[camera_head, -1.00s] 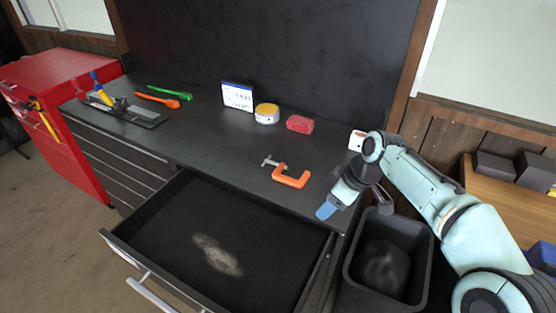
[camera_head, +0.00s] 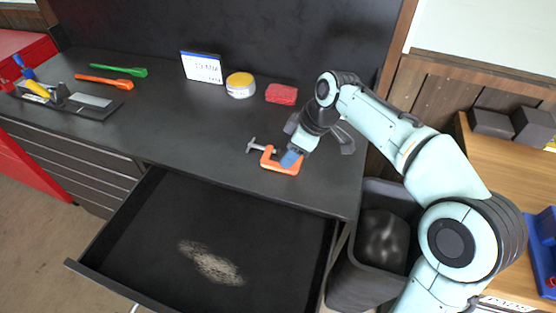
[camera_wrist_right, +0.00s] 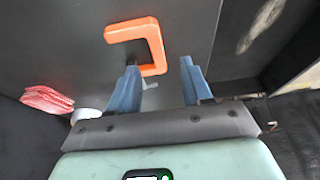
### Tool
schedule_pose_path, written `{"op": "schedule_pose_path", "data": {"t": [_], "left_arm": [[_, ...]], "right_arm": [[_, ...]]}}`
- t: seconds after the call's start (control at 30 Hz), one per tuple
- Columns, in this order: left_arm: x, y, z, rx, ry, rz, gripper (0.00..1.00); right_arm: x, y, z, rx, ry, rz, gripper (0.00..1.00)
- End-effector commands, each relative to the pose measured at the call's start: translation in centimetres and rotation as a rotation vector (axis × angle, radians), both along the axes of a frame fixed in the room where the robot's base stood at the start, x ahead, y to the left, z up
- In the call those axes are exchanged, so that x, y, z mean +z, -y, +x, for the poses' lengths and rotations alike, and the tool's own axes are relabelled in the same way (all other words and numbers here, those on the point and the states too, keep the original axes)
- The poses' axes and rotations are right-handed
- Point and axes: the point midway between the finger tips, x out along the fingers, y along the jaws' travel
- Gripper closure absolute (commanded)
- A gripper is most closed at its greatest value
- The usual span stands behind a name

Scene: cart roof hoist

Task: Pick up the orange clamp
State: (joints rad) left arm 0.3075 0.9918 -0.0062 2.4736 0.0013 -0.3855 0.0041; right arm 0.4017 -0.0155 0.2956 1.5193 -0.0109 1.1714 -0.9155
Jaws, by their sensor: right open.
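The orange clamp (camera_head: 270,163) lies flat on the dark workbench near its front edge, its grey screw pointing left. My right gripper (camera_head: 291,159) is at the clamp's right side, and its blue fingers overlap part of the clamp in the head view. In the right wrist view the clamp (camera_wrist_right: 140,31) is beyond the fingertips, with its lower arm near the left finger. The right gripper (camera_wrist_right: 158,68) is open, its two blue fingers apart. I cannot tell whether a finger touches the clamp. My left gripper is out of view.
An open drawer (camera_head: 140,258) juts out below the bench front. A black bin (camera_head: 340,283) stands right of it. A yellow-topped tin (camera_head: 240,85), a red packet (camera_head: 281,94) and a small whiteboard (camera_head: 202,68) stand at the back. Green (camera_head: 120,70) and orange (camera_head: 104,81) tools lie left.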

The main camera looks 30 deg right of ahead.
Motion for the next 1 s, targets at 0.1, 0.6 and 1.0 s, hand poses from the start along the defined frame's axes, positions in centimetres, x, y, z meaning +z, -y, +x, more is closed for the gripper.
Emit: {"op": "schedule_pose_path", "data": {"t": [0.1,0.6,1.0], "left_arm": [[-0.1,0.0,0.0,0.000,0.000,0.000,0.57],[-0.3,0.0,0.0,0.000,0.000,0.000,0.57],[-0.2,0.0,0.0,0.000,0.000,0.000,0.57]], "right_arm": [[-0.8,-0.2,0.2,0.000,-0.001,0.001,0.51],[-5.3,-1.6,2.3,0.000,0.000,0.000,0.51],[-5.3,-1.6,2.3,0.000,0.001,-0.001,1.00]]}}
